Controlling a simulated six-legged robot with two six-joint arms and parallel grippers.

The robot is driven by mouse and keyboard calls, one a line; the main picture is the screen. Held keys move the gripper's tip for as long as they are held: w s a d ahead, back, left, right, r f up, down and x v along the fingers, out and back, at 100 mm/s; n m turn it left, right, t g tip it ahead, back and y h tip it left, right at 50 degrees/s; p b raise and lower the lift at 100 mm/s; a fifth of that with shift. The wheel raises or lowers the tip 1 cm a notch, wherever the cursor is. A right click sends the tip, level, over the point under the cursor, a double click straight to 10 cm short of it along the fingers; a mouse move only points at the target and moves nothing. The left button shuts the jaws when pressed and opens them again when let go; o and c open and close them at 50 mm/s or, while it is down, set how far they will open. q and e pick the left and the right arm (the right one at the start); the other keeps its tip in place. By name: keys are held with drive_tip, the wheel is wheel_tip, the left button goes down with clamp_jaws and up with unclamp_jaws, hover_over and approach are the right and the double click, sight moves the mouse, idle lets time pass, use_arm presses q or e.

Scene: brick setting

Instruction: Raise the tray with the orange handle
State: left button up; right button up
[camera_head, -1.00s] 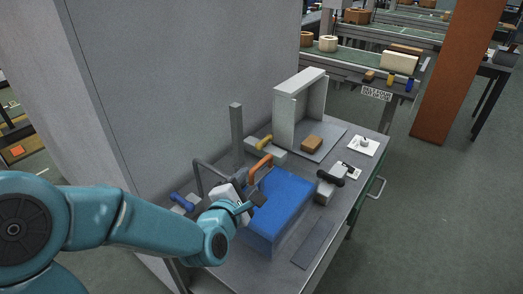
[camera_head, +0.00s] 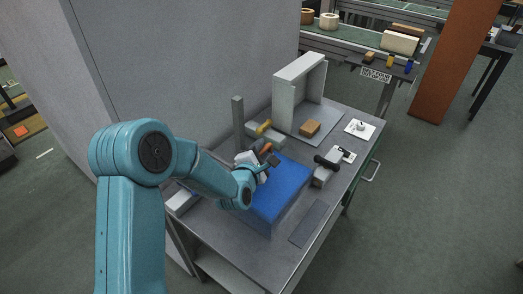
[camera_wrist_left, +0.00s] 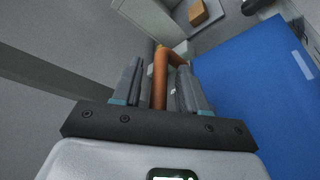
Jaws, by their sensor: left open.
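The orange handle (camera_head: 266,148) rises at the back left side of a large blue block (camera_head: 281,192) on the grey workbench. My left gripper (camera_head: 268,160) is at this handle, its open fingers partly covering it in the head view. In the left wrist view the orange handle (camera_wrist_left: 160,78) stands between the two open fingers of my left gripper (camera_wrist_left: 159,82), which straddle it with gaps. The blue block (camera_wrist_left: 262,90) fills the right of that view. The tray under the handle is hidden, and I cannot tell how it joins the block. My right gripper is not in view.
A grey post (camera_head: 238,125) stands close behind my left gripper. A grey wall is at the left.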

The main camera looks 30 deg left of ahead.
use_arm(q)
clamp_jaws()
wheel_tip(320, 180, up, 12)
drive_tip(key=shift+f, duration=0.15)
drive_tip(key=shift+a, duration=0.1)
drive_tip(key=shift+c, duration=1.3)
unclamp_jaws()
drive_tip(key=shift+o, duration=1.3)
drive_tip(key=shift+s, duration=0.1)
